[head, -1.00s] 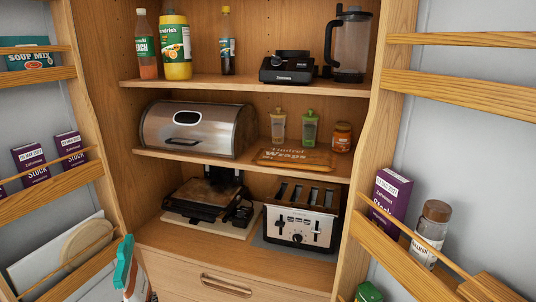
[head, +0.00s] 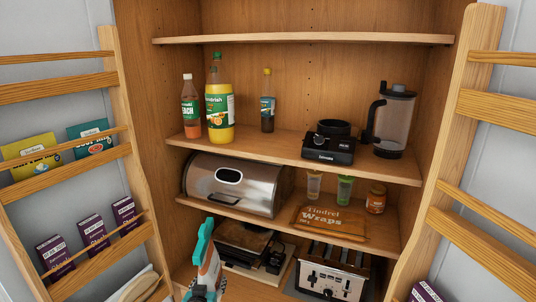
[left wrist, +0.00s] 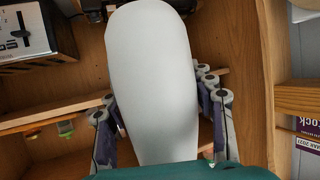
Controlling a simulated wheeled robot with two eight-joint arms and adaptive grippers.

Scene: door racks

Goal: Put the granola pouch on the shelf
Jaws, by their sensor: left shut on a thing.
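The granola pouch (head: 207,262), white with a teal edge and some orange, stands upright at the bottom of the head view, in front of the cupboard's lower shelf. In the left wrist view its pale face (left wrist: 150,70) fills the middle. My left gripper (left wrist: 162,120) is shut on it, one finger at each side. In the head view only a little of this gripper (head: 200,293) shows at the bottom edge. The cupboard has a bare top shelf (head: 300,39), a bottle shelf (head: 265,145) and a bread-bin shelf (head: 285,222). My right gripper is not in view.
Bottles (head: 219,100), a black appliance (head: 328,143) and a blender (head: 393,120) stand on the bottle shelf. A toaster (head: 330,275) stands lower. Open doors with racks (head: 70,87) flank both sides.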

